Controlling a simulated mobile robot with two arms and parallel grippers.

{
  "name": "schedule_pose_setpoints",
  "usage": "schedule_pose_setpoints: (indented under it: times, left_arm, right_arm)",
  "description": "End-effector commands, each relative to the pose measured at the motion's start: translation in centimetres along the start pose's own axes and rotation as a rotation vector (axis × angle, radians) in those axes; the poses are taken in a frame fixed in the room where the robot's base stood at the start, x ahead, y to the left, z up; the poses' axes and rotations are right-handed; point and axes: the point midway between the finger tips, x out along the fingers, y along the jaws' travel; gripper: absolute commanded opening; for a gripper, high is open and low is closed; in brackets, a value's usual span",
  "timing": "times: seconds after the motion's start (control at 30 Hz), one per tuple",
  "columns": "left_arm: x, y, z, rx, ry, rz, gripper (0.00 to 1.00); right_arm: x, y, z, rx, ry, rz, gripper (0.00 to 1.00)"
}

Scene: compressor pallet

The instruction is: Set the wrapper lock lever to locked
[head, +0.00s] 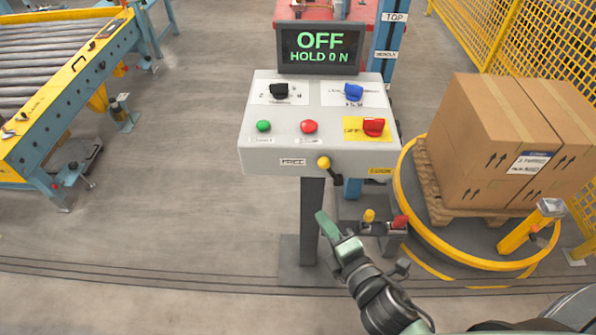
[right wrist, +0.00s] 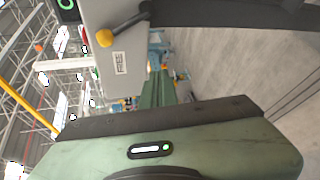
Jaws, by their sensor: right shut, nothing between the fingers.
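The lock lever (head: 324,162) has a yellow knob and a short black arm on the front face of the grey control box (head: 258,155). Its knob leans up and left, between a white FREE label (head: 293,162) and a yellow label (head: 381,171). In the right wrist view the yellow knob (right wrist: 105,38) shows at upper left, with the FREE label (right wrist: 119,63) below it. My right gripper (head: 326,224) is shut and empty, below the lever and apart from it. Its green fingers (right wrist: 156,90) show in the wrist view. My left gripper is not in view.
The box carries a black knob, a blue knob, green and red buttons and a red switch (head: 374,127). A display (head: 319,47) reads OFF, HOLD 0 N. A post (head: 312,205) supports the box. Cartons (head: 480,150) stand on a turntable at right; a roller conveyor (head: 50,60) is at left.

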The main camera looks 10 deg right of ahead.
Motion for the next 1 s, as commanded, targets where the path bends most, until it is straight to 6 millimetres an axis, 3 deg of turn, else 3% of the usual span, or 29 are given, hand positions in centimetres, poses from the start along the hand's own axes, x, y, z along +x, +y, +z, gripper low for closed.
schedule_pose_setpoints:
  times: [0.03, 0.1, 0.2, 0.63, 0.77, 1.0]
  left_arm:
    - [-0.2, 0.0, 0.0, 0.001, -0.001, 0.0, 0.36]
    - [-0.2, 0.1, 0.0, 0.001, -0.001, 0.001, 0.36]
    - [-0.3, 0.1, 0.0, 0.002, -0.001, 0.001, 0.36]
    - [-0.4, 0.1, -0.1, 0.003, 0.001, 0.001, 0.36]
    - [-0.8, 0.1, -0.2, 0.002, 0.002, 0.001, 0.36]
    - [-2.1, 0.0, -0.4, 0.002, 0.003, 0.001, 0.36]
  right_arm:
    - [-0.6, 2.2, 0.1, -0.035, -0.003, 0.037, 0.0]
    - [-1.2, 4.1, 0.3, -0.072, -0.008, 0.071, 0.0]
    - [-1.7, 5.6, 0.4, -0.1, -0.013, 0.098, 0.0]
    - [-1.5, 6.1, 0.5, -0.106, -0.014, 0.105, 0.0]
    - [-0.2, 6.4, 0.5, -0.107, -0.015, 0.108, 0.0]
    - [4.7, 7.0, 0.6, -0.105, -0.016, 0.107, 0.0]
